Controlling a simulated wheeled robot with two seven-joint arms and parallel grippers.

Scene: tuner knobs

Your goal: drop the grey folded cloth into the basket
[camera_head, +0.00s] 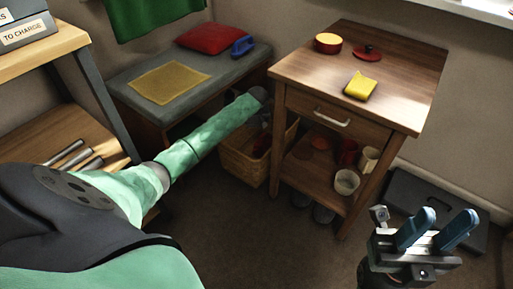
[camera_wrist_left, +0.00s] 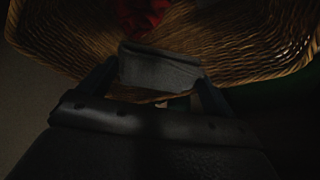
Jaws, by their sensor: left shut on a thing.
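In the left wrist view, the grey folded cloth (camera_wrist_left: 158,68) is held between the two fingers of my left gripper (camera_wrist_left: 155,80), which is shut on it. The cloth is over the wicker basket (camera_wrist_left: 240,45), and something red (camera_wrist_left: 140,15) lies inside. In the head view the basket (camera_head: 240,165) stands on the floor between the bench and the wooden side table. My left arm reaches to it, and the left gripper's fingers and the cloth are hidden there. My right gripper (camera_head: 437,232) is at the lower right, open and empty.
The side table (camera_head: 420,75) carries a yellow sponge-like block (camera_head: 361,86) and a round tin (camera_head: 328,43) with a red lid (camera_head: 367,53) beside it. Mugs stand on its lower shelf. The grey bench (camera_head: 125,90) holds a yellow cloth (camera_head: 169,82). A dark case (camera_head: 408,190) lies at right.

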